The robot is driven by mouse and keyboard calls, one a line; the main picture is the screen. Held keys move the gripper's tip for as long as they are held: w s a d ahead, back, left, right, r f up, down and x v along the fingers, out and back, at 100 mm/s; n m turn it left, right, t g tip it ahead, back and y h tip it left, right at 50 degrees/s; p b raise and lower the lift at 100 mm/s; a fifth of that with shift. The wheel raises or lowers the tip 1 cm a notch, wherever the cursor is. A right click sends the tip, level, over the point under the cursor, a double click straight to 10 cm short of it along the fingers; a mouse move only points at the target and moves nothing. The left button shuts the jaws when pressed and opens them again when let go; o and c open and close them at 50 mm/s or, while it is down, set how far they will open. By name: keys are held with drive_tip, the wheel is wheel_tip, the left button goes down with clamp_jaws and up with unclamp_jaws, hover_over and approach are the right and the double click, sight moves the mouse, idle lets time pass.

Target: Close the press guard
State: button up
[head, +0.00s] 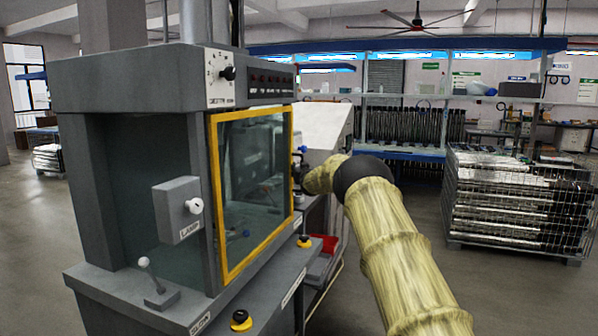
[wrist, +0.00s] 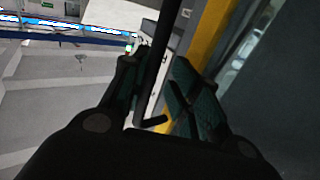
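The press guard (head: 216,190) is a yellow-framed clear panel on the front of the grey press (head: 150,88). It looks about flush with the press opening; I cannot tell whether a small gap is left. My gripper (head: 299,168) is at the guard's right edge, partly hidden by my wrist. In the wrist view my gripper (wrist: 160,80) has its fingers apart, one on each side of a dark bar handle (wrist: 158,60). The bar looks close to the left finger; contact is unclear. The yellow frame (wrist: 208,38) shows just behind the right finger.
A lamp box (head: 177,208) with a white knob and a small lever (head: 152,282) are on the press's left side. Yellow-and-black buttons (head: 240,320) sit along its base. A red bin (head: 325,243) is beside it. A wire crate of metal tubes (head: 515,205) stands right.

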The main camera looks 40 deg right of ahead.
drive_tip(key=shift+s+d, duration=0.3)
drive_tip(key=shift+a, duration=0.1)
drive_tip(key=shift+s+a, duration=0.1)
drive_tip(key=shift+s, duration=0.05)
drive_tip(key=v, duration=1.1)
drive_tip(key=shift+s, duration=0.25)
idle(0.4)
